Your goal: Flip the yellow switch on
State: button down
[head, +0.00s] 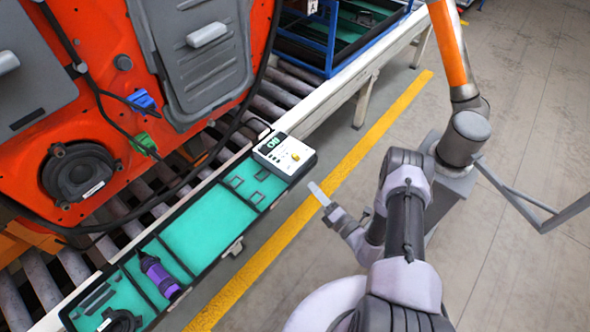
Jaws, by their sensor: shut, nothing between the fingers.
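A small white and dark control box (283,154) sits at the far right end of a long black tray. The yellow switch (295,157) is a small spot on its top face, and its position is too small to tell. My gripper (318,193) is shut and empty. It is to the right of and nearer than the box, apart from it in the picture, with its pale fingers pointing up and left towards it.
The black tray with a teal lining (205,232) holds a purple cylindrical tool (160,276) and lies along a roller conveyor (45,275). An orange door panel (120,70) stands behind it. A blue-framed rack (330,45) is at the back. The grey floor on the right is partly open.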

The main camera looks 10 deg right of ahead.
aim_at(296, 171)
jog(key=b+x, duration=0.2)
jog(key=x, duration=0.8)
jog(key=shift+a+r+b, duration=0.1)
jog(key=shift+b, duration=0.3)
